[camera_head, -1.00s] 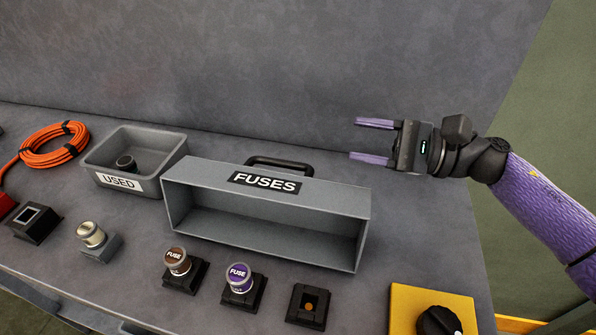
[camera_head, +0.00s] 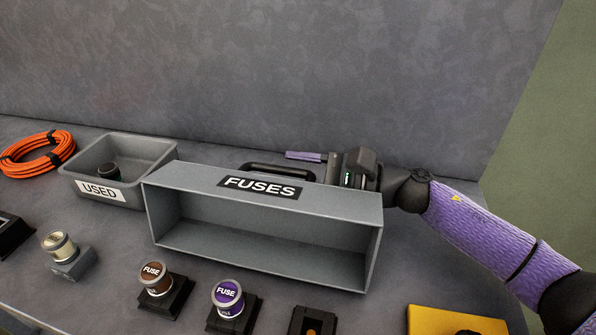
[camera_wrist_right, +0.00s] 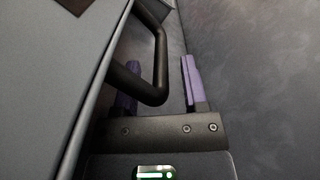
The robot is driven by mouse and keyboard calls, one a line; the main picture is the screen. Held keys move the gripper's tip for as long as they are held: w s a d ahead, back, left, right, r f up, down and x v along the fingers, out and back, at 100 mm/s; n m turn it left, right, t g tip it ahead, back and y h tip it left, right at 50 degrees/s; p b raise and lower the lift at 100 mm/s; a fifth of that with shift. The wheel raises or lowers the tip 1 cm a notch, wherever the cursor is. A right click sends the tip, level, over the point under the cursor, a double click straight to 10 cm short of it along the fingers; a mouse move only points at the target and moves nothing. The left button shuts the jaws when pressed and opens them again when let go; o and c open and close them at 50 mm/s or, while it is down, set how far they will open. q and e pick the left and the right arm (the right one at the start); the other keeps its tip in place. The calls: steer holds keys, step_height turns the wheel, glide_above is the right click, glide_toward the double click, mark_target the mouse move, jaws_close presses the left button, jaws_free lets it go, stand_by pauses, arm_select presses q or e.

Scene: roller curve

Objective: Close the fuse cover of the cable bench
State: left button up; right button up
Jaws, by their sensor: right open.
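The grey fuse cover (camera_head: 180,205), labelled FUSES, is raised and tipped back, its hollow side facing the front of the bench. Its black handle (camera_head: 275,171) is at the back of its top face. My right gripper (camera_head: 305,157) is open behind the cover, near the right end of the handle. In the right wrist view the handle (camera_wrist_right: 150,50) reaches in between the two purple fingers of the gripper (camera_wrist_right: 160,90), one finger partly hidden behind it. My left gripper is not in view.
In front of the cover stand a brown-topped fuse (camera_head: 154,277), a purple-topped fuse (camera_head: 228,298) and an empty-looking socket (camera_head: 314,322). A bin marked USED (camera_head: 76,187) and an orange cable coil (camera_head: 38,153) are at left. A wall rises behind.

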jaws_close()
stand_by(0.5)
steer(key=shift+r, duration=0.1)
stand_by(0.3)
stand_by(0.5)
